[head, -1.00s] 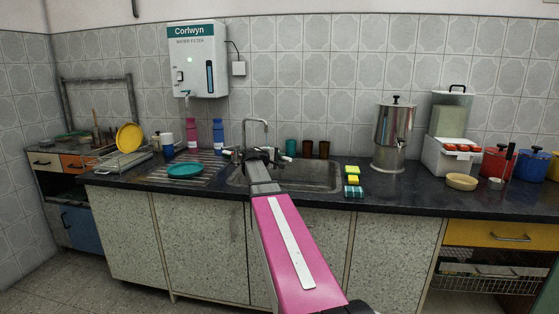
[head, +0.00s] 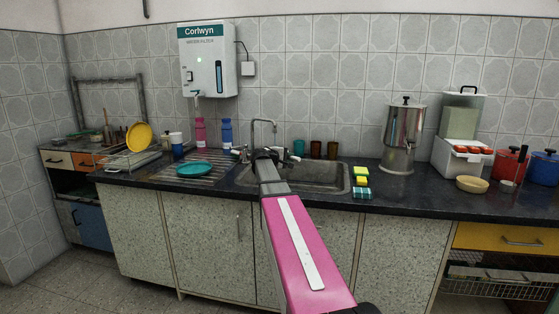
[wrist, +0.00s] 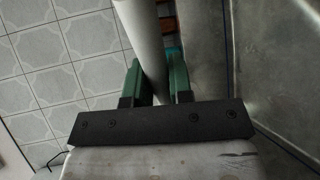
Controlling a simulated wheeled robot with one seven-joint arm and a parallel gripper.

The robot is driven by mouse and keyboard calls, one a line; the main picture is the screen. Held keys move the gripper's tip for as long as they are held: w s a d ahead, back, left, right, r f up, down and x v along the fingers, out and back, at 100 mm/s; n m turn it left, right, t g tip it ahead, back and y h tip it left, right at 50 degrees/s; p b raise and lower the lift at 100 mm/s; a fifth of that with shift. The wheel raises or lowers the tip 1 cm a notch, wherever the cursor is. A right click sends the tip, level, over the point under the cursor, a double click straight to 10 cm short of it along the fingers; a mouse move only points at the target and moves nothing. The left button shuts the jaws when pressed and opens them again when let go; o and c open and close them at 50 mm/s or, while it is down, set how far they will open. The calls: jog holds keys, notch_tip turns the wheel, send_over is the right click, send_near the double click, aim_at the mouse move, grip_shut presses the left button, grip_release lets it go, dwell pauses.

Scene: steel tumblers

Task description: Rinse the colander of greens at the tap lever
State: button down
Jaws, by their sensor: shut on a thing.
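The sink tap (head: 264,125) has a thin curved metal spout over the back of the steel sink (head: 320,176). My gripper (head: 272,154) is at the tap's base in the head view, partly hidden by my pink arm. In the wrist view my gripper (wrist: 157,82) has its green fingers shut on a pale, smooth bar (wrist: 142,35), which looks like the tap lever. Its ends are hidden. No colander of greens can be made out. A teal round dish (head: 194,169) lies on the drainboard at the left.
Yellow and teal sponges (head: 361,181) lie right of the sink. Dark cups (head: 315,149) stand behind it. Two bottles (head: 226,134), a steel urn (head: 403,135) and a white box (head: 461,158) stand along the counter. The front counter strip is mostly clear.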

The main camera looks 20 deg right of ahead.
jog(key=shift+s+d, duration=0.1)
jog(key=shift+d, duration=0.05)
jog(key=shift+s+d, duration=0.15)
jog(key=shift+d, duration=0.15)
jog(key=shift+a, duration=0.1)
jog(key=shift+w+a, duration=0.3)
jog(key=shift+a, duration=0.1)
jog(key=shift+s+d, duration=0.1)
dwell(0.4)
jog(key=shift+s+d, duration=0.2)
jog(key=shift+d, duration=0.2)
